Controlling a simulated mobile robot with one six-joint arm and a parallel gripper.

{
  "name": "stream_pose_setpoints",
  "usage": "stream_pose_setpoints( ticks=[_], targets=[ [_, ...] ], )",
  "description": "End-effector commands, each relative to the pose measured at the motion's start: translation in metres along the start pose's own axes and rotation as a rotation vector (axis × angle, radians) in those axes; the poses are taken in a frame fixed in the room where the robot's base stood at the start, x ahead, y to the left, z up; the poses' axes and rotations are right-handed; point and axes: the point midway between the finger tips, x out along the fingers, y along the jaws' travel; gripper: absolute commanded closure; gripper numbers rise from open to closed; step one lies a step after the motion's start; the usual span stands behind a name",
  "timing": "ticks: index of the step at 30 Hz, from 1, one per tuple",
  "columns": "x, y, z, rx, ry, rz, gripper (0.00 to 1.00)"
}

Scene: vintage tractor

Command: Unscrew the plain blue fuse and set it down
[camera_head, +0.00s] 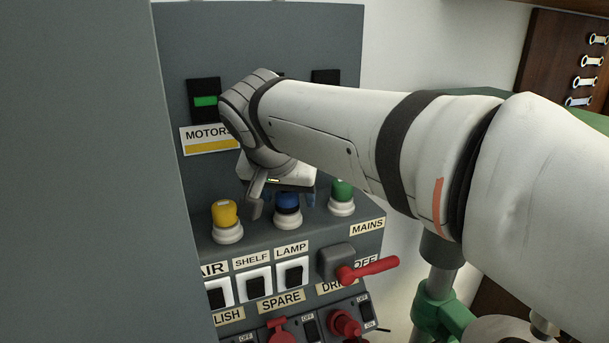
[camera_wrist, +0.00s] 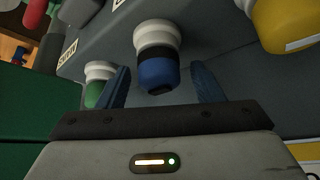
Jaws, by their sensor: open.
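The blue fuse (camera_head: 287,203) sits upright in its white socket (camera_head: 288,220) on the grey panel ledge, between a yellow fuse (camera_head: 225,213) and a green fuse (camera_head: 341,191). It also shows in the wrist view (camera_wrist: 157,75), with a dark band where it meets the white socket. My gripper (camera_head: 284,204) is at the blue fuse from above, its fingers apart. In the wrist view the two blue fingertips (camera_wrist: 160,82) stand either side of the blue fuse, with visible gaps. The fuse's far side is hidden.
The yellow fuse (camera_wrist: 285,22) and green fuse (camera_wrist: 96,92) flank close by in the wrist view. Below the ledge are white switches (camera_head: 255,285), a red-handled mains lever (camera_head: 366,268) and red knobs (camera_head: 345,323). A grey cabinet wall (camera_head: 90,170) stands at left.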

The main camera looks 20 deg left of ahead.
Motion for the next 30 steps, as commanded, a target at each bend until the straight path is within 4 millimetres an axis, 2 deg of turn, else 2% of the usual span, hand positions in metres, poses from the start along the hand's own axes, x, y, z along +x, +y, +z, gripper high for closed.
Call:
stream_pose_setpoints(
  ticks=[6, 13, 30],
  targets=[
    [0.013, 0.0008, -0.0002, 0.0, 0.0, 0.001, 0.4],
    [0.0139, 0.0007, 0.0, -0.001, 0.0, 0.001, 0.4],
    [0.0136, 0.0007, 0.0, -0.001, 0.0, 0.0, 0.85]
  ],
)
